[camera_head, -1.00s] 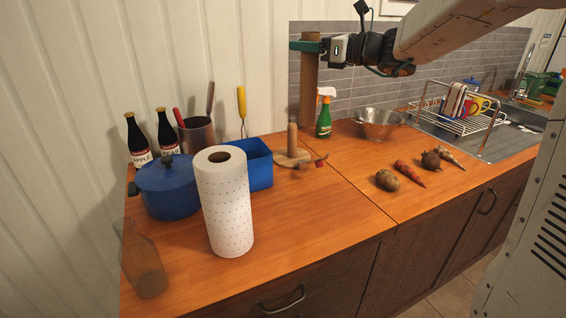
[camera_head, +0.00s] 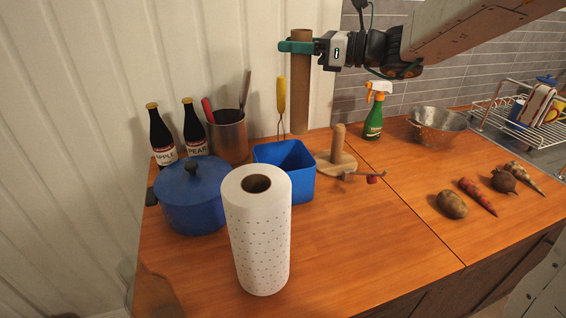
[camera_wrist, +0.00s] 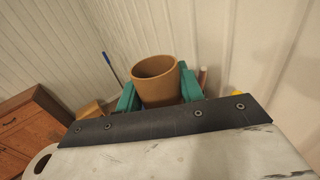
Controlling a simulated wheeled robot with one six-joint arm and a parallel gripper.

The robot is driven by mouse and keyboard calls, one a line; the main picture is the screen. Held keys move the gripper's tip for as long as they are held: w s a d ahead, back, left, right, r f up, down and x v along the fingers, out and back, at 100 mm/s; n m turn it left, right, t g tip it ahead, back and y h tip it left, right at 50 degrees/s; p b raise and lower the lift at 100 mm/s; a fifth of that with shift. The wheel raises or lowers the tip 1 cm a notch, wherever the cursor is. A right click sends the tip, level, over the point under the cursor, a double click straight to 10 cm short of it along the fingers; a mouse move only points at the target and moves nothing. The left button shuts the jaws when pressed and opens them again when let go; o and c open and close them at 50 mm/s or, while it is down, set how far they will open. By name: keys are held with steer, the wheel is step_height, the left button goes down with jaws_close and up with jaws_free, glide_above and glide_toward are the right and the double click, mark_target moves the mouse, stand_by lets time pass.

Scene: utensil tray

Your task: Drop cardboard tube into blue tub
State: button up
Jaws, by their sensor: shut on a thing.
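The cardboard tube (camera_head: 301,95) is a long brown cylinder, held upright near its top by my gripper (camera_head: 297,47). In the wrist view its open round end (camera_wrist: 155,68) shows between the green fingers of my gripper (camera_wrist: 156,88). The blue tub (camera_head: 300,187) is a square open container on the counter, behind the paper towel roll. In the head view the tube's lower end is above the tub's height, near its back right; the exact depth between them is hard to tell. The tub cannot be made out in the wrist view.
A paper towel roll (camera_head: 262,240) stands in front of the tub. A blue pot (camera_head: 190,205) is to its left, a utensil can (camera_head: 228,137) behind it. A wooden holder (camera_head: 338,150), spray bottle (camera_head: 374,115), colander (camera_head: 436,127) and vegetables (camera_head: 452,204) are to the right.

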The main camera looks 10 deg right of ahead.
steer(key=s+a+f+n+g, duration=0.1)
steer(key=s+a+f, duration=0.1)
steer(key=f, duration=1.2)
steer(key=shift+s+a+f+g+y, duration=0.25)
steer(key=shift+s+a+g+y, duration=0.15)
steer(key=shift+s, duration=0.2)
steer(key=o, duration=1.2)
steer(key=shift+o, duration=0.2)
steer(key=shift+d, duration=0.1)
steer(key=v, duration=0.7)
steer(key=shift+d, duration=0.4)
